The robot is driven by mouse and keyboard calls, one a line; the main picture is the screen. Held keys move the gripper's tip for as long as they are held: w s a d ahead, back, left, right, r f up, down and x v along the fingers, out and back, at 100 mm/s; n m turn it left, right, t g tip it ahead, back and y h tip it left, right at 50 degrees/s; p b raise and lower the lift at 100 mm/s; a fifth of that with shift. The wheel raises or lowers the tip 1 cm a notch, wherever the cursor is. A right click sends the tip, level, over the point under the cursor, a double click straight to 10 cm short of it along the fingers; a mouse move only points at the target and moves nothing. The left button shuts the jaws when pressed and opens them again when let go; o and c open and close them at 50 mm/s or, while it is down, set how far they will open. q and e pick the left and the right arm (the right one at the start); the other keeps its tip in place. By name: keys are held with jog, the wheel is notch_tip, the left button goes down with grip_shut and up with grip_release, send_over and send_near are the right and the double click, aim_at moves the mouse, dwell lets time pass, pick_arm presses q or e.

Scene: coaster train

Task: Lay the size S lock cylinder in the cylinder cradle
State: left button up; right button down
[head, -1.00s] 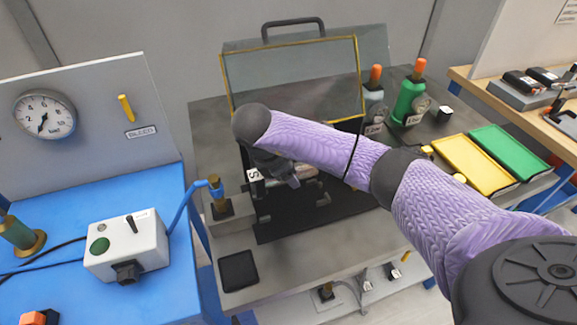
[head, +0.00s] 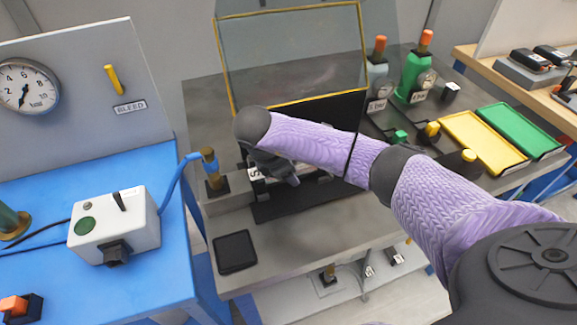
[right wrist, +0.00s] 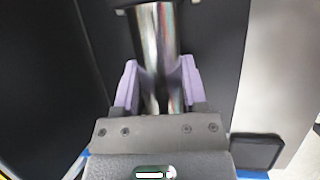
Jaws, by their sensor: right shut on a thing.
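My right gripper (head: 292,180) is over the black fixture on the grey bench, mostly hidden under its own forearm. In the right wrist view its two purple fingers (right wrist: 158,85) are shut on a shiny metal cylinder (right wrist: 155,35), which runs lengthwise away from the gripper. In the head view a white tag marked S (head: 254,174) shows beside the gripper, at the cylinder's end. The cradle seems to be part of the black fixture (head: 275,212) below; its seat is hidden by my arm, so I cannot tell whether the cylinder touches it. My left gripper is out of view.
A yellow-framed clear guard (head: 290,50) stands raised behind. A black square pad (head: 236,252) lies at front left. Green and grey bottles, yellow (head: 484,138) and green (head: 513,127) trays are at right.

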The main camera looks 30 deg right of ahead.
jog(key=shift+c, duration=0.3)
grip_release()
jog(key=shift+r, duration=0.1)
jog(key=p+v, duration=0.3)
jog(key=v, duration=0.6)
jog(key=shift+r, duration=0.2)
jog(key=shift+a+r+p, duration=0.2)
jog(key=shift+r+p, duration=0.15)
jog(key=shift+p, duration=0.2)
jog(key=shift+f, duration=0.1)
